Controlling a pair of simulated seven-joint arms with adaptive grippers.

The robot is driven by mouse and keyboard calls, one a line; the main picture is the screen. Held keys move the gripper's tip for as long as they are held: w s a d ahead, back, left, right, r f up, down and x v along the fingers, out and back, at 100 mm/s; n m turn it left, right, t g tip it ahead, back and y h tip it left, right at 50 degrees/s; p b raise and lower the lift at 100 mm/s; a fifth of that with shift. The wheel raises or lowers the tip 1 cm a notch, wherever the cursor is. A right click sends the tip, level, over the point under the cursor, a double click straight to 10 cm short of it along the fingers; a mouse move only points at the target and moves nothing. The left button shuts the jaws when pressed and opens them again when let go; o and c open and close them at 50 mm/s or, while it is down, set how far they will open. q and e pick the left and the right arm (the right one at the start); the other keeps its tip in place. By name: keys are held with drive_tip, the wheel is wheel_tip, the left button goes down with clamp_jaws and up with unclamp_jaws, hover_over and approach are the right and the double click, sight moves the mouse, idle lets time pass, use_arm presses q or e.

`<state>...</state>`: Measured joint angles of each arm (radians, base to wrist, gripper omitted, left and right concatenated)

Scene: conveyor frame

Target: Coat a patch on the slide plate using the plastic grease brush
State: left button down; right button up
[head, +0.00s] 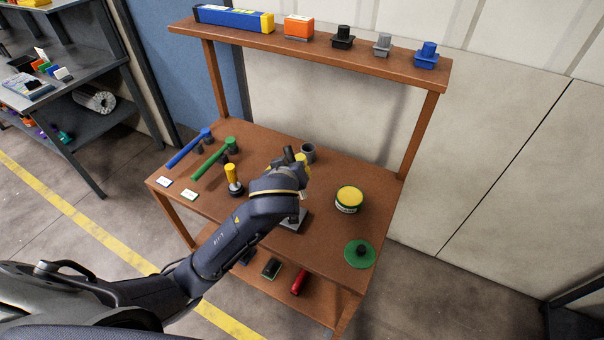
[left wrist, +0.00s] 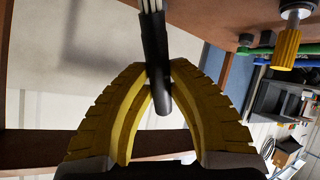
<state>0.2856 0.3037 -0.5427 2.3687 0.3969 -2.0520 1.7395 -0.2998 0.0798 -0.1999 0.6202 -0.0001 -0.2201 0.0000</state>
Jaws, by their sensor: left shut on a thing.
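My left gripper (left wrist: 160,85) has yellow fingers shut on the black handle of a brush (left wrist: 155,50); a pale, streaked part shows at the top edge of the left wrist view. I cannot tell if it is plastic. In the head view the left gripper (head: 301,166) is over the middle of the brown table, its fingers mostly hidden by my wrist. A grey plate (head: 295,222), apparently the slide plate, lies under my forearm and is partly hidden. My right gripper is not in view.
A yellow-handled tool (head: 232,174) stands in a dark holder left of my arm. A grey cup (head: 308,153) is behind the gripper. A green lid (head: 359,253) lies front right. Blue (head: 185,150) and green (head: 211,158) long-handled tools lie left. A shelf (head: 330,45) spans the back.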

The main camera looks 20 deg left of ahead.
use_arm(q)
drive_tip(key=shift+f, duration=0.25)
drive_tip(key=shift+d+f, duration=0.1)
drive_tip(key=shift+f, duration=2.65)
drive_tip(key=shift+f, duration=0.75)
drive_tip(key=a, duration=1.1)
drive_tip(key=shift+w+a, duration=0.2)
drive_tip(key=shift+w, duration=0.2)
drive_tip(key=shift+s+d, duration=0.35)
drive_tip(key=shift+d, duration=1.5)
drive_tip(key=shift+s+d, duration=0.4)
drive_tip(key=shift+d, duration=1.5)
drive_tip(key=shift+s+d, duration=0.35)
drive_tip(key=shift+d, duration=1.5)
